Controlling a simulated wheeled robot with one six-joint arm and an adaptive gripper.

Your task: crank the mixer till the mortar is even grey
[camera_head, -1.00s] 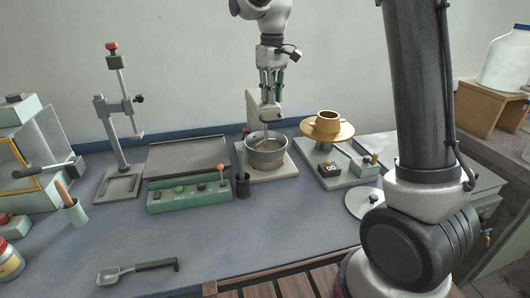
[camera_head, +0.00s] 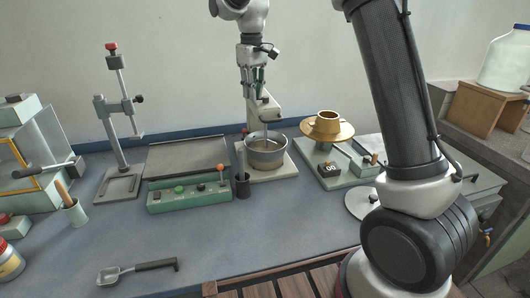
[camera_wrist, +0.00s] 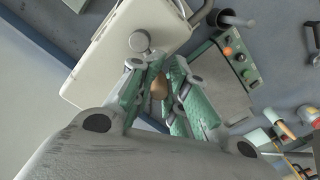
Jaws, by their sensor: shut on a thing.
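The mixer (camera_head: 264,106) stands at the back middle of the bench, a cream stand on a pale base with a grey metal bowl (camera_head: 267,160) under its head. The mortar (camera_head: 262,147) shows as a dull grey-brown patch in the bowl; its evenness is too small to tell. In the wrist view my gripper (camera_wrist: 166,88) is closed around the brown crank knob (camera_wrist: 158,87), beside the mixer's cream body (camera_wrist: 125,50). The rest of the crank is mostly hidden by the fingers.
A green control box (camera_head: 190,197) with a lever and a dark cup (camera_head: 243,186) stand left of the mixer. A scale with a brass pan (camera_head: 327,131) is on its right. A scoop (camera_head: 137,271) lies in front, where the bench is mostly clear.

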